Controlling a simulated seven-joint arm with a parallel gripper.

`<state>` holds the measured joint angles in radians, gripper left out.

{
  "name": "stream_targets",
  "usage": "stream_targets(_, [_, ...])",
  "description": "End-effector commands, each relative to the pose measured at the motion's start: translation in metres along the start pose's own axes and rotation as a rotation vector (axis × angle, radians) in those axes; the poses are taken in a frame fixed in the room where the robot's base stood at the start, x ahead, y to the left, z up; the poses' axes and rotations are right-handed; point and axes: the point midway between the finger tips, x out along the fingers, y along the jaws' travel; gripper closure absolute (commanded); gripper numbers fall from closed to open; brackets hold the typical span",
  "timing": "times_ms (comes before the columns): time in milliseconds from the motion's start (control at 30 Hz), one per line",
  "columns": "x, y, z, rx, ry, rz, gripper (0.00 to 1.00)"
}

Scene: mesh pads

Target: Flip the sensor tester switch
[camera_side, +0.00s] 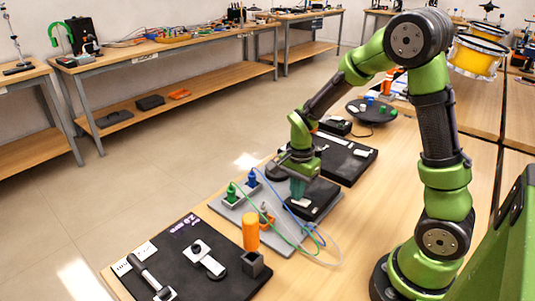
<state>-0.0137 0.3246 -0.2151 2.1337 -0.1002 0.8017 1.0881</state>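My gripper (298,196) points down over a black box (321,198) on the grey plate (285,241), in the middle of the side view. The box may be the sensor tester; no label on it can be read. A small pale part (303,203) shows on the box just below the fingertips and may be its switch. The teal fingers look close together, but their gap cannot be made out. Whether they touch the box or the pale part cannot be told. The gripper hides part of the box's top.
Green (231,193) and blue (252,180) plugs with looping cables stand left of my gripper. An orange cylinder (250,231) stands upright in front. A black mat (190,258) with tools lies front left. Another black pad (345,158) lies behind the gripper.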

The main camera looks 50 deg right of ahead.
Motion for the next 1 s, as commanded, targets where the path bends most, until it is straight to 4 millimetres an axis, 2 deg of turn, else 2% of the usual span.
stream_targets(600, [-0.003, 0.017, 0.000, 0.000, -0.001, 0.007, 1.00])
stream_targets(867, [-0.004, 0.017, 0.000, 0.000, 0.000, 0.005, 1.00])
stream_targets(1000, [-0.011, 0.017, 0.000, -0.002, 0.001, 0.001, 1.00])
